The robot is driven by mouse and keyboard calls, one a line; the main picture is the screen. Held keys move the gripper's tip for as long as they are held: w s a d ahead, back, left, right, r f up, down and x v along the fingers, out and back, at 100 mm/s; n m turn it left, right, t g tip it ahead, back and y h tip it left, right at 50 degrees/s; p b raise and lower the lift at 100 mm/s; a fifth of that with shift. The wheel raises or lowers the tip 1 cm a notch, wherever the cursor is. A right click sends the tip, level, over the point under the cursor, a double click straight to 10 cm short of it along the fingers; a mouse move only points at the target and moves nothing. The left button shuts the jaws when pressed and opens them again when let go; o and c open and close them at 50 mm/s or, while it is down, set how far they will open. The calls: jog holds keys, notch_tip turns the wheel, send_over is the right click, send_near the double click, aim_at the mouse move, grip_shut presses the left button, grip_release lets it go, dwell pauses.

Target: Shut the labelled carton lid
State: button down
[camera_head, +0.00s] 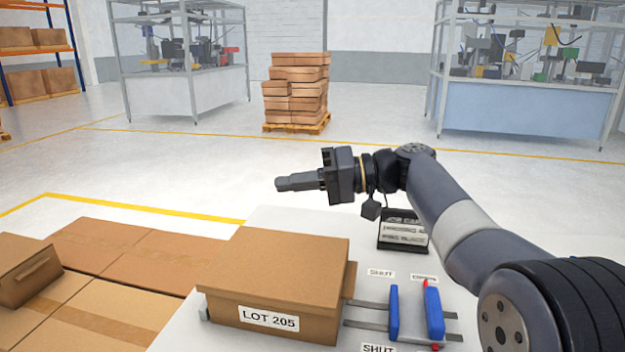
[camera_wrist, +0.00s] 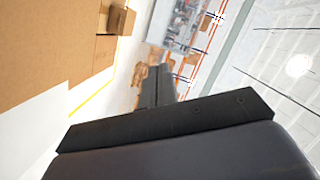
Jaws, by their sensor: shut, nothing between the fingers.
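The labelled carton (camera_head: 292,257), marked LOT 205, stands on the white table in the head view. Its brown top lies flat across it, with a front edge that overhangs the labelled face. A strip of cardboard shows at its right side; I cannot tell whether it is a flap. My gripper (camera_head: 280,184) is shut and empty, above and beyond the carton's back edge, pointing left. It touches nothing. In the wrist view the dark fingers (camera_wrist: 154,88) are together, with cardboard at the upper left that I cannot surely identify.
Blue upright blocks (camera_head: 393,313) on metal rails, with SHUT labels, stand right of the carton. A black labelled holder (camera_head: 403,232) is behind them. Closed brown cartons (camera_head: 125,250) lie to the left. A pallet stack (camera_head: 296,88) stands far back. The air around my gripper is clear.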

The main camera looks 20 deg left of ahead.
aim_at(280, 288)
jog(key=s+f+n+b, duration=0.2)
jog(key=b, duration=0.2)
jog(key=s+f+n+t+b, duration=0.1)
jog(key=s+f+b, duration=0.2)
jog(key=b, duration=0.2)
jog(key=shift+s+d+n, duration=0.15)
jog(key=shift+s+n, duration=0.05)
jog(key=shift+n, duration=0.2)
jog(key=s+f+n+b, duration=0.1)
jog(key=b, duration=0.2)
jog(key=s+f+n+t+b, duration=0.1)
jog(key=f+b, duration=0.1)
jog(key=b, duration=0.1)
jog(key=s+f+n+b, duration=0.1)
jog(key=f+b, duration=0.1)
jog(key=b, duration=0.1)
jog(key=shift+d+t+h, duration=0.1)
jog(key=shift+t+h, duration=0.2)
jog(key=shift+s+f+n+b, duration=0.25)
jog(key=shift+f+n+b, duration=0.25)
jog(key=shift+f+b, duration=0.25)
jog(key=shift+s+f+b, duration=0.2)
jog(key=shift+f+b, duration=0.6)
jog(key=shift+b, duration=0.25)
